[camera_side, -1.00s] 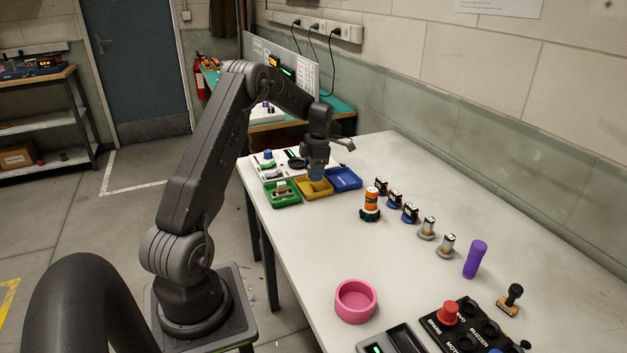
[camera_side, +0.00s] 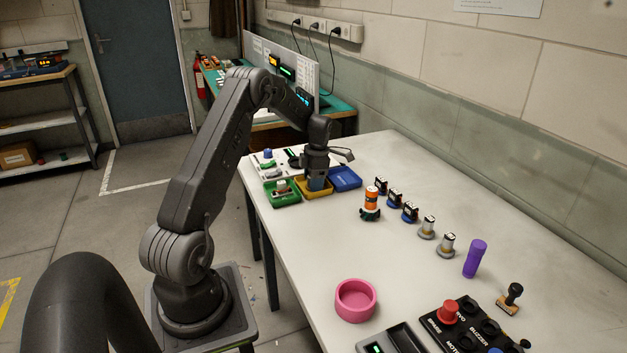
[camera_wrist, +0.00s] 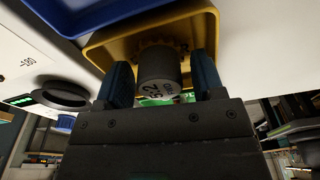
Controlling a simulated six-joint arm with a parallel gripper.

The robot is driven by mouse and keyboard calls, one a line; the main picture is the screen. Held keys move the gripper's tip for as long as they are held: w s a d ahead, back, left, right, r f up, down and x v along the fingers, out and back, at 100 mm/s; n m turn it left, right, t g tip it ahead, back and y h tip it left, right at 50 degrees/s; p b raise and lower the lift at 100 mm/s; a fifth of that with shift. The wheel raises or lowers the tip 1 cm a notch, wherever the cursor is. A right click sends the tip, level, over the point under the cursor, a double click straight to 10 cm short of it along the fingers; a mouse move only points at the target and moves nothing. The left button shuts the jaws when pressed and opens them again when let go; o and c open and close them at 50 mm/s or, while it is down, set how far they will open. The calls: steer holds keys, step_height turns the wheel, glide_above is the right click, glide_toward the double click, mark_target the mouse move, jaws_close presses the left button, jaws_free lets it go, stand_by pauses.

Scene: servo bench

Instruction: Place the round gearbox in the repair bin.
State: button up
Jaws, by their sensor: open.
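A round grey gearbox (camera_wrist: 158,73) with a toothed end and "G2" lettering stands in or just over the yellow bin (camera_wrist: 100,50), between my two blue-padded fingers. My gripper (camera_wrist: 161,83) is open, with a narrow gap showing on each side of the gearbox. In the side view my gripper (camera_side: 317,184) is lowered into the yellow bin (camera_side: 306,196), and its fingers hide the gearbox. No bin label for repair can be read.
The green bin (camera_side: 282,201) and blue bin (camera_side: 347,178) flank the yellow one. An orange-topped part (camera_side: 371,199) and several small motors stand to the right. The middle of the table is clear.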

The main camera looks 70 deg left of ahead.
step_height(320, 180, up, 12)
steer(key=w, duration=0.2)
steer(key=d+r+m+t, duration=0.1)
steer(key=d+r+m, duration=0.6)
steer(key=d, duration=0.4)
steer(key=s+d+r+m+t+y, duration=0.1)
steer(key=s+d+r+m, duration=0.15)
steer(key=d+m, duration=0.35)
steer(key=s+d+r+m+t, duration=0.1)
steer(key=s+d+r+m, duration=0.2)
steer(key=d, duration=0.4)
steer(key=s+d+f+m+t+h, duration=0.1)
steer(key=s+d+m+t, duration=0.3)
steer(key=s+d+m, duration=1)
steer(key=d+f+m, duration=0.1)
steer(key=m, duration=0.3)
steer(key=shift+s+d, duration=0.2)
steer(key=shift+s, duration=0.05)
